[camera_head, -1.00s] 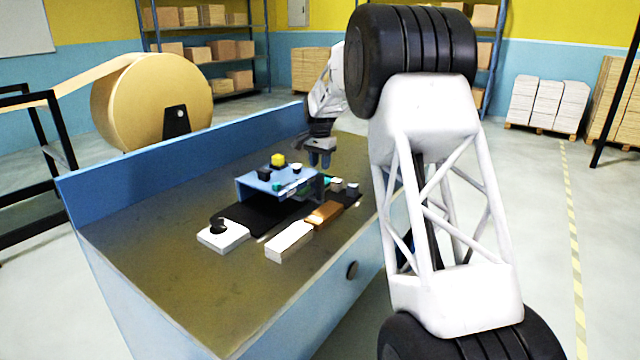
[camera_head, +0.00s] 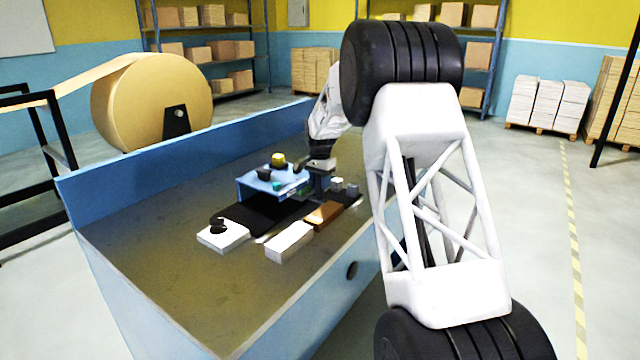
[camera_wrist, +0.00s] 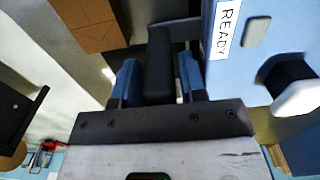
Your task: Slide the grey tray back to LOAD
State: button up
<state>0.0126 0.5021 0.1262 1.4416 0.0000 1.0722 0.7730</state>
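My gripper (camera_head: 321,186) is low at the right side of the blue bridge-like housing (camera_head: 262,186), over the black track (camera_head: 262,216). In the wrist view, its two blue fingers (camera_wrist: 160,82) stand on either side of a dark grey upright bar (camera_wrist: 160,62). A thin light gap shows by the right finger, so the gripper looks open around the bar. The bar seems to be the grey tray's handle; the tray body is mostly hidden by the housing and my gripper. A "READY" label (camera_wrist: 228,30) is on the blue housing. No LOAD mark is readable.
A brown block (camera_head: 323,215) and a white block (camera_head: 289,241) lie along the track's front edge. A white base with a black knob (camera_head: 222,235) is at its left end. Small grey blocks (camera_head: 345,186) sit right of my gripper. The near-left tabletop (camera_head: 190,290) is clear.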

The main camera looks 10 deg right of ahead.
jog(key=shift+f, duration=0.2)
grip_shut()
dwell(0.3)
jog(key=s+a, duration=1.6)
jog(key=shift+s+a, duration=0.3)
grip_release()
